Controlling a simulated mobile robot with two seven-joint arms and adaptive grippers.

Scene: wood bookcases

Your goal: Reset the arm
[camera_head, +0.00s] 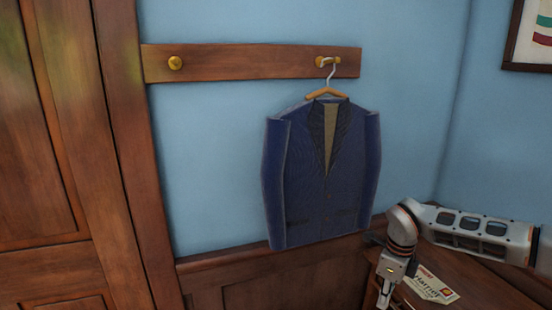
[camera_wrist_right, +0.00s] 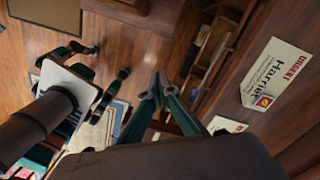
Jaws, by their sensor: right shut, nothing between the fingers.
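My right arm (camera_head: 470,228) comes in from the right edge in the head view and bends down at the wrist. The right gripper (camera_wrist_right: 160,82) shows in the wrist view with its dark green fingers brought together and nothing between them. In the head view its fingers run down at the bottom edge, beside a wooden desk. My left gripper is in neither view.
A blue jacket (camera_head: 300,185) hangs from a peg rail (camera_head: 245,63), left of my arm. An envelope (camera_head: 432,287) lies on the wooden desk (camera_head: 485,290) beside my wrist. Open floor (camera_wrist_right: 140,50) shows below in the wrist view.

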